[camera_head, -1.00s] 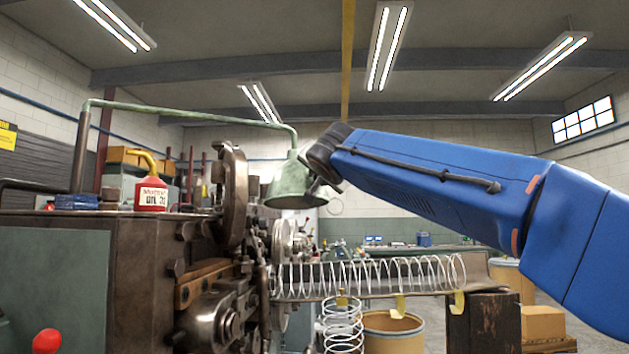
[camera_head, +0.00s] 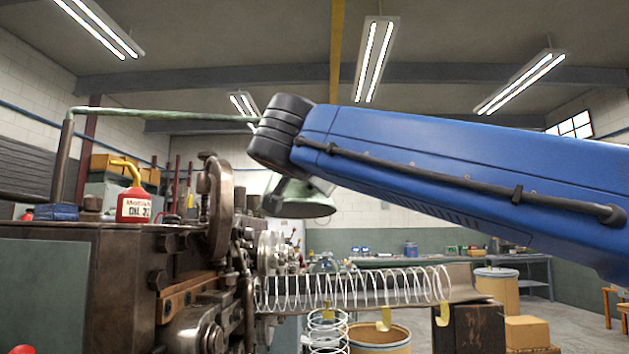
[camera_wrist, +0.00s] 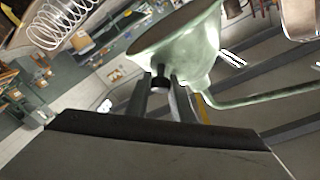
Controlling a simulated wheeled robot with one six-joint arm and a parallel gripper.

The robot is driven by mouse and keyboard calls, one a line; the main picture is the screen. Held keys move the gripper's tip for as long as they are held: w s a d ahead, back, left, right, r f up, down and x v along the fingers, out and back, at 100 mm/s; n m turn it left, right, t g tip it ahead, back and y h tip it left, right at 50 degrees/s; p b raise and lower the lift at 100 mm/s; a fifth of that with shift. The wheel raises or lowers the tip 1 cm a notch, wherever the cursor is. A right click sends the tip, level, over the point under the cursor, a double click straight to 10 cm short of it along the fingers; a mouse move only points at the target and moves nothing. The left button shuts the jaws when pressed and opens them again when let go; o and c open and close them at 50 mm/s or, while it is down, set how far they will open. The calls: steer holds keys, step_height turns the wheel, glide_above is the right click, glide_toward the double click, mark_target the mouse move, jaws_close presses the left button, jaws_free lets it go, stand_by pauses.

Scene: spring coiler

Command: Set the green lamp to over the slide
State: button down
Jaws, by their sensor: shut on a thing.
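The green lamp (camera_head: 308,204) hangs from a green swing arm (camera_head: 160,115) that reaches over the machine from the left. In the head view its shade is partly hidden behind my wrist. The slide (camera_head: 465,285) is the metal trough under the long coil, below the lamp and running right; the shade hangs above its left part. In the wrist view the shade (camera_wrist: 185,45) fills the top middle, and my gripper (camera_wrist: 161,84) is closed around a small dark knob at its rim. In the head view my gripper's fingers are mostly hidden by my wrist.
The coiler machine (camera_head: 90,270) stands at left with a red oil can (camera_head: 133,205) on top. A barrel (camera_head: 380,338) stands underneath. The air right of the lamp, above the slide, holds only my arm.

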steer(key=shift+s+a+f, duration=0.1)
steer(key=shift+s+a, duration=0.05)
steer(key=shift+s, duration=0.1)
steer(key=c, duration=1.5)
jaws_free()
steer(key=shift+c, duration=0.2)
steer(key=s+a, duration=0.2)
steer(key=s, duration=1.5)
steer(key=shift+s, duration=0.1)
